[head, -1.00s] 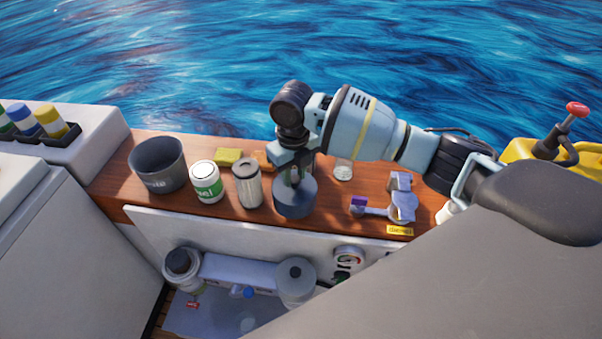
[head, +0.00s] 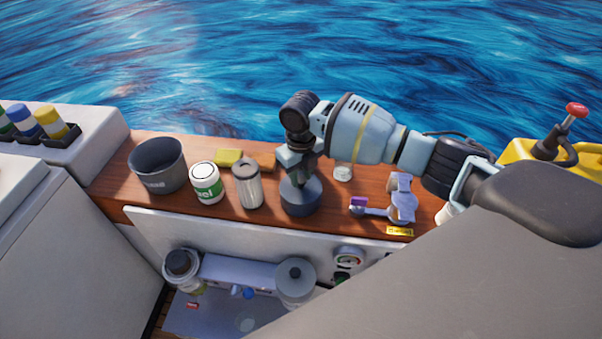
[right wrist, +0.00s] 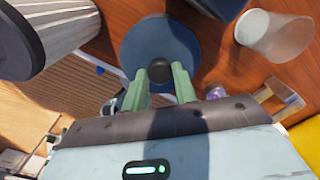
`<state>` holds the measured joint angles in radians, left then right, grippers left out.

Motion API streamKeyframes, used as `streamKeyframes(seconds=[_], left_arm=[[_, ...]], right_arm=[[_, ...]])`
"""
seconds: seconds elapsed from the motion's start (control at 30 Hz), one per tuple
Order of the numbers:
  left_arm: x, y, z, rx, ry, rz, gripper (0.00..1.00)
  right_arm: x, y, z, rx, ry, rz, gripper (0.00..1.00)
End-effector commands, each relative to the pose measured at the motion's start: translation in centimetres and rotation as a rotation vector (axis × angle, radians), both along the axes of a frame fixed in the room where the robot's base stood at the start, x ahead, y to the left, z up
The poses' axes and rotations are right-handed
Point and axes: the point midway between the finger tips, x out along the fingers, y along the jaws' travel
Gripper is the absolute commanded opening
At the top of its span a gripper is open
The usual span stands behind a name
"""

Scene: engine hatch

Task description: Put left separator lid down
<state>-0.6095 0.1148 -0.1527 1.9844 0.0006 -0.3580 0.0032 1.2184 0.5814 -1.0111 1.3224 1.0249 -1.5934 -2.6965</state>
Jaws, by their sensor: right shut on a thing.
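The separator lid (head: 301,200), a round dark blue-grey cap, is at or just above the wooden ledge, right of the metal filter cartridge. In the right wrist view the lid (right wrist: 150,45) lies beneath the fingers, with its black knob (right wrist: 160,70) between them. My right gripper (head: 299,175) is shut on that knob, pointing down; its fingertips also show in the wrist view (right wrist: 160,76). Whether the lid touches the wood is hard to tell. The left separator (head: 182,265) stands in the hatch below with a dark top. My left gripper is not in view.
A dark bucket (head: 158,165), a white-green can (head: 207,183) and the filter cartridge (head: 248,184) stand left of the lid. A clear cup (head: 343,171) and a grey tool-like part (head: 400,200) are to its right. A second separator (head: 295,283) stands in the hatch.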

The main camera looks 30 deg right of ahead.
Motion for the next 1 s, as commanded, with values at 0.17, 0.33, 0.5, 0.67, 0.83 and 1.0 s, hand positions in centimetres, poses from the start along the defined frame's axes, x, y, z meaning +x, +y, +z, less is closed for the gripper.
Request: streamKeyframes(seconds=[0.17, 0.33, 0.5, 0.67, 0.83, 1.0], left_arm=[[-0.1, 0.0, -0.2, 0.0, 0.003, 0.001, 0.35], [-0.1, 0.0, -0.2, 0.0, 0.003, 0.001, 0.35], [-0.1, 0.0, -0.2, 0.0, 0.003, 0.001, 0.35], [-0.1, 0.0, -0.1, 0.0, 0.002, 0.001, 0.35], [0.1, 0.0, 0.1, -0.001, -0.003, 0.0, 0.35], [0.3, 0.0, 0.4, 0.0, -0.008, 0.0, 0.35]], right_arm=[[0.0, 0.0, -0.3, 0.0, 0.001, 0.0, 0.0], [0.0, 0.0, -0.3, 0.0, 0.0, 0.0, 0.43], [0.0, 0.0, -0.3, 0.0, 0.0, 0.0, 0.49], [0.0, 0.0, -0.2, 0.0, 0.0, 0.0, 0.49], [0.1, 0.0, 1.2, -0.001, -0.003, 0.0, 0.49], [0.1, 0.0, 4.2, 0.0, -0.005, 0.001, 0.49]])
